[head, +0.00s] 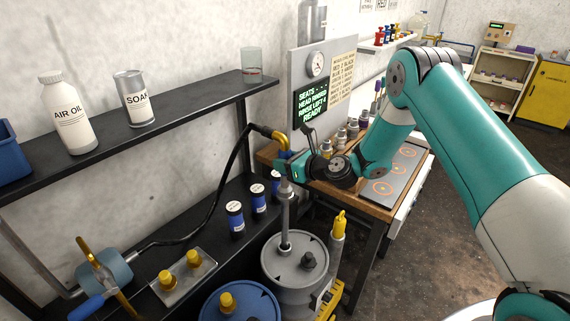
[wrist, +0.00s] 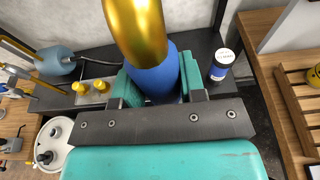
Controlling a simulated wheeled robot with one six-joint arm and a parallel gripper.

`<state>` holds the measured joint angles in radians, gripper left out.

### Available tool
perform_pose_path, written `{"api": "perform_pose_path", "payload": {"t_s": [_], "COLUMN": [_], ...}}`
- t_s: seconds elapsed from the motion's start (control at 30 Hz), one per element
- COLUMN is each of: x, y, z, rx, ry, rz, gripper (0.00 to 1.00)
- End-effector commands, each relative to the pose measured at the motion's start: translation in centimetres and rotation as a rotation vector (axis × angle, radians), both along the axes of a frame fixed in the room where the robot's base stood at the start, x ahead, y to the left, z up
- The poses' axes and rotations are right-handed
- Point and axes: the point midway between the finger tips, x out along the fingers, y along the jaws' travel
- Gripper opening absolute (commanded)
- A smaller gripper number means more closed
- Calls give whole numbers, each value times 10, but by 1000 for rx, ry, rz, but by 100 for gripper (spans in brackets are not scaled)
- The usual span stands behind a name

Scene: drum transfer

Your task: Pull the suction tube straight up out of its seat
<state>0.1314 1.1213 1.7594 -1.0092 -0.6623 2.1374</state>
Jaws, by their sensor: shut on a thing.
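The suction tube (head: 286,212) is a grey upright pipe with a yellow elbow (head: 270,132) and a blue grip at its top. The blue sleeve (wrist: 153,77) and gold elbow (wrist: 137,28) fill the upper middle of the wrist view. My gripper (head: 288,170) is shut around the blue sleeve, just below the elbow. The tube's lower part meets the lid of the grey drum (head: 290,270); its lower end is hidden, so its depth inside cannot be told. A black hose (head: 222,190) runs from the elbow to the lower left.
A blue drum (head: 240,302) stands at the front left. A yellow-topped cylinder (head: 339,232) stands right of the grey drum. Dark jars (head: 235,218) and a tray of yellow caps (head: 188,285) sit on the lower shelf. The upper shelf (head: 170,120) and display panel (head: 312,90) are close by.

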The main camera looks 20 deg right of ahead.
Motion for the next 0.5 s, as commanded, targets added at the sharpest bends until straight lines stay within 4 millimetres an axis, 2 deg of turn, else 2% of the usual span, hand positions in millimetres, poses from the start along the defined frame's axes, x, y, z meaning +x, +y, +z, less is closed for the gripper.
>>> {"api": "perform_pose_path", "payload": {"t_s": [0.03, 0.5], "x": [1, 1], "y": [0, 0], "z": [13, 64], "rx": [3, 1], "ry": [-6, -5], "rz": [-1, 0], "gripper": [0, 0]}}
